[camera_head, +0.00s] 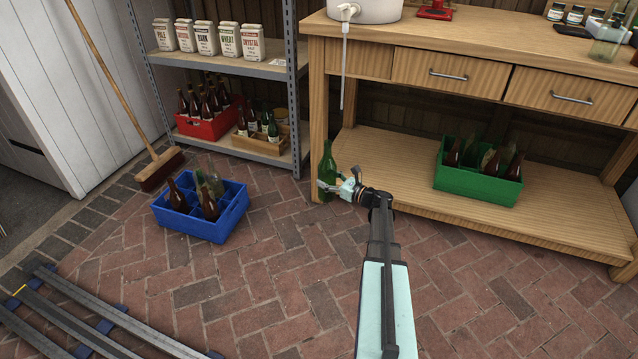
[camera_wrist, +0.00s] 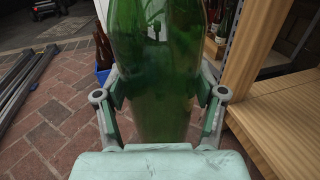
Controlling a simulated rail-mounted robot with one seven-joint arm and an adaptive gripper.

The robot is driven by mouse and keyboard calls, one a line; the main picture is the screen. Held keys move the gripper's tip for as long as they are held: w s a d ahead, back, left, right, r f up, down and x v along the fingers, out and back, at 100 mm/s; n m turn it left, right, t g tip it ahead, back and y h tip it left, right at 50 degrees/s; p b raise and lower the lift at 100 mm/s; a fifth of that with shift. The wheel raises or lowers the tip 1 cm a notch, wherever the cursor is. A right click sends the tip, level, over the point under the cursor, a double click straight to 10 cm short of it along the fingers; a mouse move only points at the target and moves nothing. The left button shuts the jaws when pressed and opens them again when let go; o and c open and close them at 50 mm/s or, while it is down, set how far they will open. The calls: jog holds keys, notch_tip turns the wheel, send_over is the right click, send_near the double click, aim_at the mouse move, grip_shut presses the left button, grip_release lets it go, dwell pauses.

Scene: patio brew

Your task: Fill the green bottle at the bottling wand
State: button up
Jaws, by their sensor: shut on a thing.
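The green bottle (camera_head: 327,165) stands upright in my gripper (camera_head: 338,187), beside the front left leg of the workbench. In the wrist view the green bottle (camera_wrist: 158,70) fills the middle, with the fingers of my gripper (camera_wrist: 160,98) closed on both its sides. Its top is cut off in that view. The bottling wand (camera_head: 343,75) hangs down from the tap of the white bucket (camera_head: 365,10) at the bench's front edge. The wand's lower end is above the bottle in the head view, with a visible gap between them.
A blue crate (camera_head: 222,228) with brown bottles stands on the bricks at left. A green crate (camera_head: 478,190) sits on the bench's lower shelf (camera_head: 400,165). The bench leg (camera_head: 318,110) is close to the bottle. A broom (camera_head: 120,95) leans at left. Open brick floor lies in front.

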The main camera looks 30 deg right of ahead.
aim_at(343, 77)
jog(key=w+d+b, duration=0.2)
jog(key=w+d, duration=0.5)
jog(key=d, duration=0.4)
jog(key=shift+w+f, duration=0.15)
jog(key=shift+w, duration=0.1)
dwell(0.3)
jog(key=shift+p, duration=0.45)
dwell(0.9)
jog(key=shift+r, duration=0.25)
jog(key=shift+r+p, duration=2.15)
jog(key=shift+r, duration=0.65)
jog(key=shift+r+p, duration=7.1)
jog(key=shift+r, duration=3.1)
